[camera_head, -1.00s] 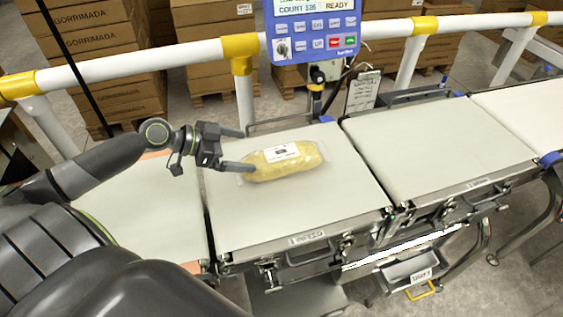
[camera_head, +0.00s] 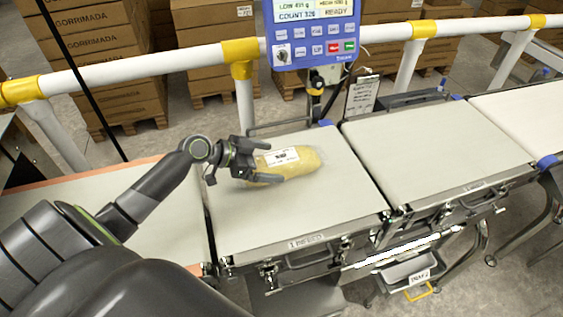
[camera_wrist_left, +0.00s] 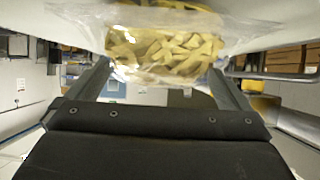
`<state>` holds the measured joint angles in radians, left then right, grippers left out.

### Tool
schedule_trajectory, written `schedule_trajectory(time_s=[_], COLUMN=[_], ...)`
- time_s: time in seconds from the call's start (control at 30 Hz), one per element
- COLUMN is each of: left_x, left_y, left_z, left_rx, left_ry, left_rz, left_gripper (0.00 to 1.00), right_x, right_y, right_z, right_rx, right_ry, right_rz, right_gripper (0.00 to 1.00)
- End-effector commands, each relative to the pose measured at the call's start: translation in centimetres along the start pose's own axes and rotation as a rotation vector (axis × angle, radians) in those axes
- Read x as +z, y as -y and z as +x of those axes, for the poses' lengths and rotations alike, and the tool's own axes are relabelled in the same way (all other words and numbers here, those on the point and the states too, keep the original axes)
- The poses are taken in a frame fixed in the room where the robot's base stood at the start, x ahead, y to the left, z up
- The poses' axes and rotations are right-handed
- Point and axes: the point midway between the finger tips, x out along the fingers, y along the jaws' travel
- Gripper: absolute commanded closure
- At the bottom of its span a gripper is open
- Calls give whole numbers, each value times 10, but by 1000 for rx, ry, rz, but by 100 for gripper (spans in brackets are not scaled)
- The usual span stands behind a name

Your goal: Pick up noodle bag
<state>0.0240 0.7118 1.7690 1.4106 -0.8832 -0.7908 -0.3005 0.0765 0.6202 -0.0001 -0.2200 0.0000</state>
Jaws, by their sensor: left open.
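The noodle bag (camera_head: 291,163) is a clear bag of yellow noodles with a white label. It lies on the infeed belt section (camera_head: 300,215) in the head view. My left gripper (camera_head: 264,161) is open, with its fingers reaching over the left end of the bag. In the left wrist view the noodle bag (camera_wrist_left: 165,45) lies between and beyond the two open fingers (camera_wrist_left: 160,88). Whether the fingers touch the bag cannot be told. My right gripper does not show.
A blue control box (camera_head: 313,30) stands behind the belt. A white rail with yellow joints (camera_head: 240,58) runs along the back. A second belt section (camera_head: 430,145) to the right is bare. Stacked cardboard boxes (camera_head: 95,60) stand beyond the rail.

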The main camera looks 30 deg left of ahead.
Motion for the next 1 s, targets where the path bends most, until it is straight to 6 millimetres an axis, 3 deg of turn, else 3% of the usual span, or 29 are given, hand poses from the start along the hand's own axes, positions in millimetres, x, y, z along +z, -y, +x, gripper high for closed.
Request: schedule_trajectory(time_s=[0.2, 0.5, 0.93, 1.0], left_x=[-1, 0, 0, -2], left_y=[0, 0, 0, 0], left_z=[18, 21, 20, 20], left_rx=[0, 0, 0, -1], left_ry=[-2, 0, 0, -4], left_rz=[-1, 1, 0, 2], left_gripper=[0, 1, 58, 60], right_x=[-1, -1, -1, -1], right_y=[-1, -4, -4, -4], right_z=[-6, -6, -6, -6], right_rx=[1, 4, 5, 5], right_ry=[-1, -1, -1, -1], right_rz=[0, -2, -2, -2], right_gripper=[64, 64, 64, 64])
